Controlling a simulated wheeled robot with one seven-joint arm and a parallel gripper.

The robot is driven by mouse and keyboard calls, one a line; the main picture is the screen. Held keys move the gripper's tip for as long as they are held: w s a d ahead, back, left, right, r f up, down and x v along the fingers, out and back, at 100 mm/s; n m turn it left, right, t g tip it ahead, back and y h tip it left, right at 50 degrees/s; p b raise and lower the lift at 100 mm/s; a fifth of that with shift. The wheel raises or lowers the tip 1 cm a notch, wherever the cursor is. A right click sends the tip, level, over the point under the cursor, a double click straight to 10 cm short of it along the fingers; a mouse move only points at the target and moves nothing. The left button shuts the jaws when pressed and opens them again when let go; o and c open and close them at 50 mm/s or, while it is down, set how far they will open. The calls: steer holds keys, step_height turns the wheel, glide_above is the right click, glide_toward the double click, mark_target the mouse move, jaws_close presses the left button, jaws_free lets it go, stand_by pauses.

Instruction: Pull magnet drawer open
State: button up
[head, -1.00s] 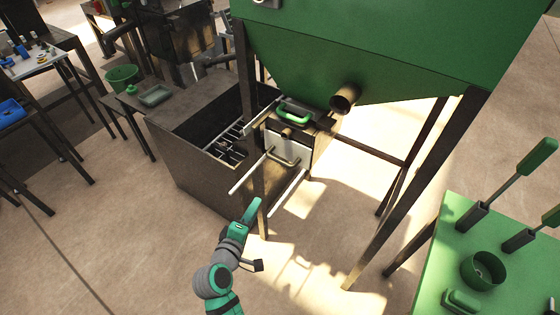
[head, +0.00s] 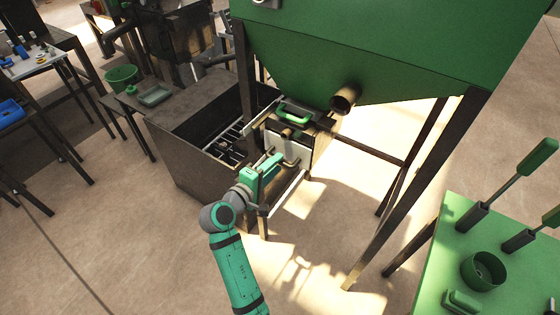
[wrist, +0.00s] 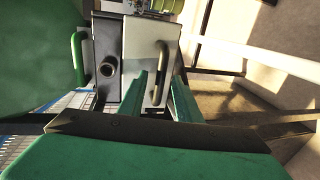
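The magnet drawer has a pale front (head: 300,152) under the green hopper; in the wrist view this front (wrist: 142,40) stands straight ahead. Its brass-coloured bar handle (wrist: 160,72) projects from the front. My gripper (head: 281,158) is at the drawer front in the head view and hides part of it and of the handle. In the wrist view my gripper (wrist: 160,76) is open, with one green finger on each side of the handle. I cannot tell whether either finger touches it.
A pale rail (head: 287,190) sticks out to the right of my gripper. A green handle (head: 294,113) and a round pipe (head: 344,97) are above the drawer. Dark hopper legs (head: 405,185) stand nearby. A green table (head: 440,235) is at right.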

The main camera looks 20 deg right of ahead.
steer(key=shift+x, duration=1.5)
steer(key=shift+d, duration=0.1)
jaws_close()
